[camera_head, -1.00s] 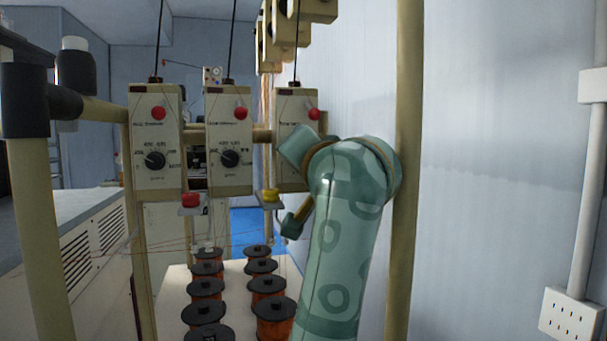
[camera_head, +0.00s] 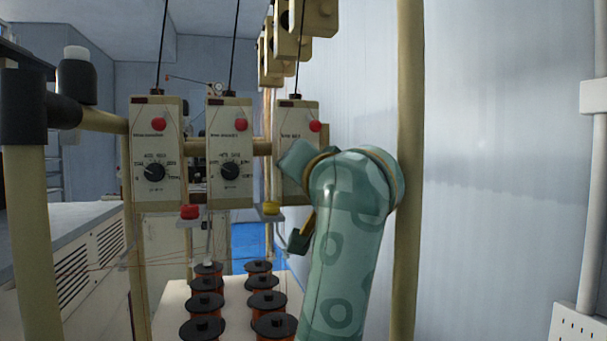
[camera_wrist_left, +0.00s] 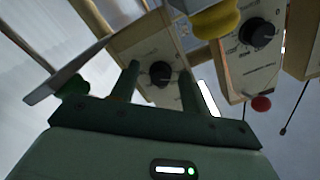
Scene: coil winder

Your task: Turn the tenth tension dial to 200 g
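Three beige tension boxes hang in a row in the head view: left (camera_head: 156,195), middle (camera_head: 230,192) and right (camera_head: 295,118). Black dials show on the left box (camera_head: 155,172) and middle box (camera_head: 230,172). In the left wrist view that box's dial (camera_wrist_left: 160,73) appears between the spread fingers of my left gripper (camera_wrist_left: 168,85). The gripper is open; contact cannot be told. Dial numbers near it are unreadable, and no box is visibly numbered as tenth. My right gripper is not in view.
Several copper spools (camera_head: 266,302) stand below. A beige post (camera_head: 410,170) rises close right of my arm. Thin wires cross at left.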

